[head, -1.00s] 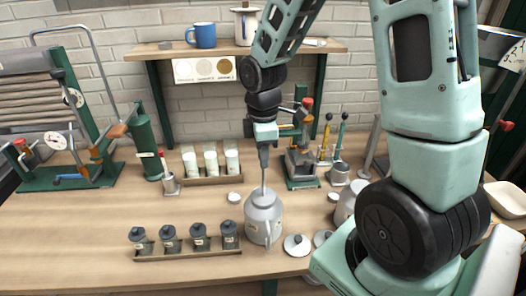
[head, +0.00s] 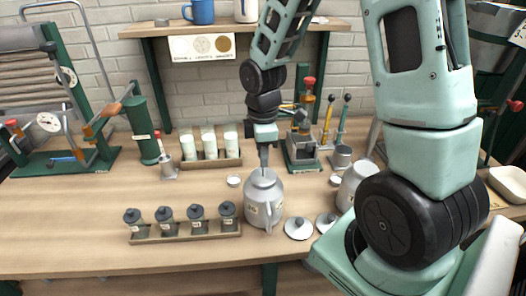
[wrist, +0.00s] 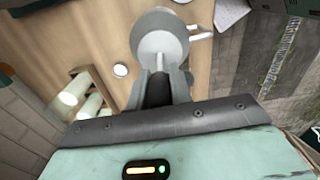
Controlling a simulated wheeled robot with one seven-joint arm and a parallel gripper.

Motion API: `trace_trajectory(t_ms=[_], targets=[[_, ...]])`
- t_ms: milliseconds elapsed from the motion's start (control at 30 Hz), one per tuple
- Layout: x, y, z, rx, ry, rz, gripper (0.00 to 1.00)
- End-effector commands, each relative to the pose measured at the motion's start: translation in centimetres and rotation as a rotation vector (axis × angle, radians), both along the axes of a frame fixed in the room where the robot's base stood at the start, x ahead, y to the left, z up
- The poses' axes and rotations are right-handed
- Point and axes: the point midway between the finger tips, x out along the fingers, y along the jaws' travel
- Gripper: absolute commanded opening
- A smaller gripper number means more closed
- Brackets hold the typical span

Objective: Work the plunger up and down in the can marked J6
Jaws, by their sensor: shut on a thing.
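A grey metal can with a side handle (head: 262,208) stands upright on the bench, below my arm. A small label is on its front, too small to read. My gripper (head: 264,160) points straight down, right above the can's mouth, and is shut on the plunger's rod.
A second grey can (head: 352,180) stands to the right, partly behind my arm. Round lids (head: 298,228) lie between them. A rack of small dark jars (head: 190,236) is left, and a tray of white bottles (head: 222,161) stands behind.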

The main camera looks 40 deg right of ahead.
Motion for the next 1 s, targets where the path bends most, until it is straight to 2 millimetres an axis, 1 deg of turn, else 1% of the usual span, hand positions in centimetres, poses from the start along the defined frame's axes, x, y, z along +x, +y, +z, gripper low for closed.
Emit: trace_trajectory(t_ms=[200,533,667,1000], targets=[[0.0,0.0,-0.4,0.000,0.000,0.000,0.00],[0.0,0.0,-0.1,0.000,0.000,0.000,0.00],[0.0,0.0,1.0,0.000,0.000,0.000,0.00],[0.0,0.0,5.4,0.000,0.000,0.000,0.00]])
